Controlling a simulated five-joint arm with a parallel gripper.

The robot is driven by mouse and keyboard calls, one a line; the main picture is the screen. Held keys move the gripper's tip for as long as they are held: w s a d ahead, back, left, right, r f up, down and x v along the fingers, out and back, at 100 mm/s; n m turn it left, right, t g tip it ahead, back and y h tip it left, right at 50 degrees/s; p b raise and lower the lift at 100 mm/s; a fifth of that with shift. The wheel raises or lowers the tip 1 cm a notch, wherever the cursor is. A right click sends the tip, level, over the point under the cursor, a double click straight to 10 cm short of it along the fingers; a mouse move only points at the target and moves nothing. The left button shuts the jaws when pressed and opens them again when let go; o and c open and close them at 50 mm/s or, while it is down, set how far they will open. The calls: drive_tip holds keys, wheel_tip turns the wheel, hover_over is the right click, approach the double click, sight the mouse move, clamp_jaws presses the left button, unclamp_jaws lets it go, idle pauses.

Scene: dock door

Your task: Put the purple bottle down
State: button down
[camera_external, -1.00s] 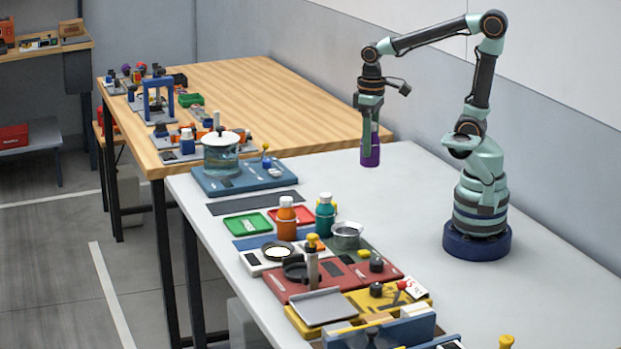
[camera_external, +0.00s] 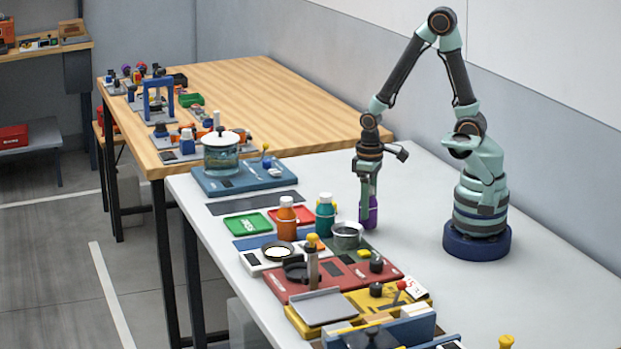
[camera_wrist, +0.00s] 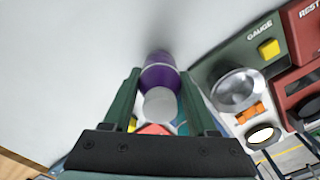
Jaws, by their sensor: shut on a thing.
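The purple bottle (camera_external: 372,207) is upright at the white table (camera_external: 420,190), right of the metal cup. It is partly hidden behind a finger of my gripper (camera_external: 366,205). In the wrist view the purple bottle (camera_wrist: 161,76), with its pale round top, is between the two green fingers of my gripper (camera_wrist: 163,90), which is shut on it. The bottle's lower end is at or very close to the table surface; I cannot tell if it touches.
The metal cup (camera_external: 346,236), a teal bottle (camera_external: 325,215) and an orange bottle (camera_external: 287,220) stand close on the left. Coloured trays and panels fill the table's front-left side. The table is bare to the right and behind the bottle.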

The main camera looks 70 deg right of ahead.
drive_tip(key=shift+f, duration=0.5)
drive_tip(key=shift+f, duration=0.1)
drive_tip(key=shift+c, duration=1)
unclamp_jaws()
wheel_tip(320, 180, up, 12)
drive_tip(key=shift+r, duration=0.1)
wheel_tip(320, 180, up, 9)
drive_tip(key=d+t, duration=0.1)
drive_tip(key=t, duration=0.4)
drive_tip(key=shift+w, duration=0.25)
drive_tip(key=shift+o, duration=0.5)
drive_tip(key=shift+d+r+t, duration=0.1)
drive_tip(key=shift+r+t, duration=0.2)
drive_tip(key=shift+r, duration=0.05)
